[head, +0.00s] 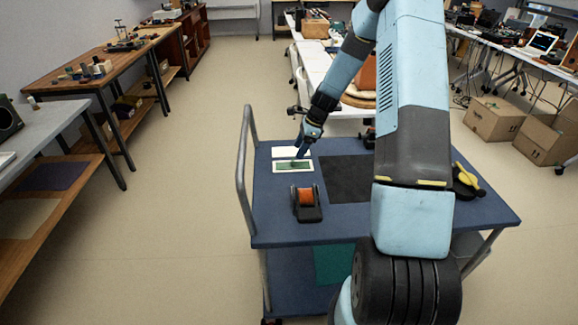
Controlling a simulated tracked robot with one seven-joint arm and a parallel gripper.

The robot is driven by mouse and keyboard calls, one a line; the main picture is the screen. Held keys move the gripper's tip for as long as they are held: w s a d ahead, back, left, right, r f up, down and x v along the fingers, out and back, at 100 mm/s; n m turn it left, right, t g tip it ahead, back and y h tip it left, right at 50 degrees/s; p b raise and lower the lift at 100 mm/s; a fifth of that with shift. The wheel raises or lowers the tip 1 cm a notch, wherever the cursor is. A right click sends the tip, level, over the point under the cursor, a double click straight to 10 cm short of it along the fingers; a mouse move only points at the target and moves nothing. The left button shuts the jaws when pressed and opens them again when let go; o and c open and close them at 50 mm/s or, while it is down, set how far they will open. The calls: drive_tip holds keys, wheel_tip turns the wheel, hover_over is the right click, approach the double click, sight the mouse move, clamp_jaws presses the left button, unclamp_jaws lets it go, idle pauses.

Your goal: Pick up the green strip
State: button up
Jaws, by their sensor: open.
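The green strip (287,167) lies flat on a white rectangular backing on the blue top of a trolley (273,228). My gripper (298,153) is over the far side of the strip, pointing down. It is open, with nothing visible between its fingers. The fingertips are small in this view, and I cannot tell whether they touch the strip. A plain white card (284,152) lies just behind the strip, partly hidden by my gripper.
A tape dispenser with an orange roll (306,198) stands in front of the strip. A dark mat (343,180) lies to the right. A yellow-and-black item (467,180) sits at the trolley's right edge. The trolley's grey handle (241,170) rises at left.

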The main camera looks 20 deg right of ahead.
sight(293, 163)
drive_tip(key=shift+x, duration=2.75)
drive_tip(key=shift+a+r, duration=0.1)
drive_tip(key=c, duration=1.1)
